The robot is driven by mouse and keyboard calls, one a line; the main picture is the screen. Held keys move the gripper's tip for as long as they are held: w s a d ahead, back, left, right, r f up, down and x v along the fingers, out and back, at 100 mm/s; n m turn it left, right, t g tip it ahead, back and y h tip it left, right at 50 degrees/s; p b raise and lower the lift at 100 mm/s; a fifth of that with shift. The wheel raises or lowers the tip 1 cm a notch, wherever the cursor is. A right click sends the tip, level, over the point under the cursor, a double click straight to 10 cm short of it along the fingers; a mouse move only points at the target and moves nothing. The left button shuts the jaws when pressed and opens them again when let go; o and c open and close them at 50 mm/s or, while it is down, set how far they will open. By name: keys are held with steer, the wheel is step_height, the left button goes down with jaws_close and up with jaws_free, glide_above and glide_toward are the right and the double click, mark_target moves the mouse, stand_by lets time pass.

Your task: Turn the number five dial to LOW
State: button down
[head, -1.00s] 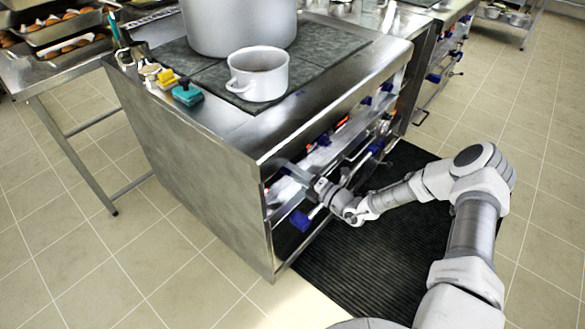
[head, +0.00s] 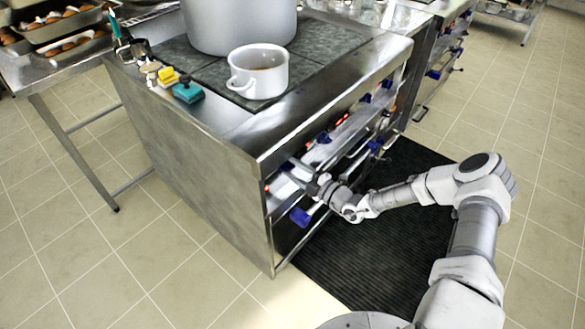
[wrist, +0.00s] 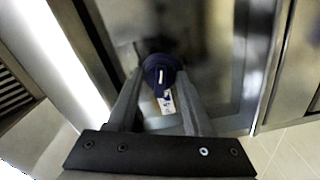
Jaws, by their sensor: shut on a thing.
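A dark blue dial (wrist: 160,70) with a white mark line shows in the wrist view, with a small white tag (wrist: 167,103) just below it. The tag's print is too small to read surely. My gripper (wrist: 161,80) has one finger on each side of the dial and is shut on it. In the head view my gripper (head: 291,164) reaches the front panel of the steel range (head: 200,150) near its near-left corner. The held dial is hidden there by the gripper.
Other blue knobs (head: 323,137) sit along the same front panel. A lower blue handle (head: 300,216) is just below my gripper. A white pot (head: 262,75) and a large stockpot (head: 240,22) stand on top. A black mat (head: 360,250) covers the floor in front.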

stand_by(0.4)
steer(key=shift+c, duration=1.5)
jaws_free()
steer(key=shift+d, duration=0.1)
steer(key=p+v, duration=0.1)
steer(key=v, duration=1.6)
steer(key=shift+s+p, duration=0.2)
steer(key=shift+p, duration=0.1)
